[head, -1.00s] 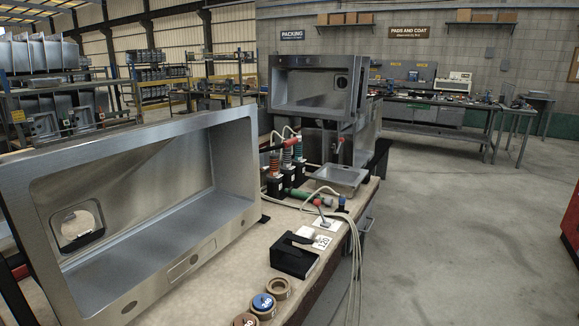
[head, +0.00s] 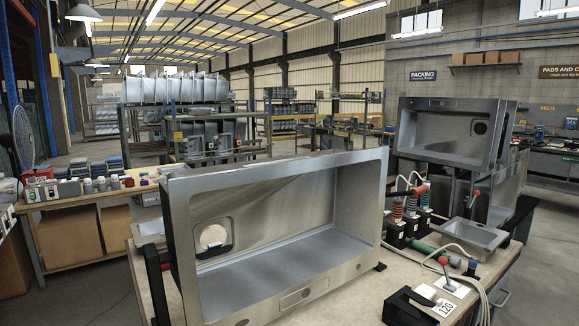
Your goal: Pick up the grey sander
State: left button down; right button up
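No tool in view can be clearly told as the grey sander. Several upright tools with coiled bands stand in black holders on the workbench, right of the big steel sink. One has an orange-red coil (head: 397,212) and the one beside it has a grey-blue coil (head: 411,206). A green-handled tool (head: 424,249) lies in front of them. A tool with a red knob (head: 444,262) stands on a white card nearer the front. Neither of my grippers is in view.
The steel sink (head: 285,295) fills the bench's middle. A small steel tray (head: 474,233), hoses and a black block (head: 408,308) by a "120" card (head: 445,307) crowd the bench's right end. A side table (head: 95,192) with boxes and a fan (head: 22,138) stand left.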

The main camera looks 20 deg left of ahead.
aim_at(409, 216)
jog(key=i+l+z, duration=0.6)
jog(key=i, duration=0.3)
jog(key=i+l+z, duration=0.3)
jog(key=i, duration=0.2)
jog(key=i+z, duration=0.35)
jog(key=i, duration=0.15)
jog(key=i+u, duration=0.3)
jog(key=i+l+u, duration=0.35)
jog(key=i, duration=0.15)
jog(key=i+l+u, duration=0.15)
jog(key=i+u, duration=0.15)
jog(key=i, duration=0.05)
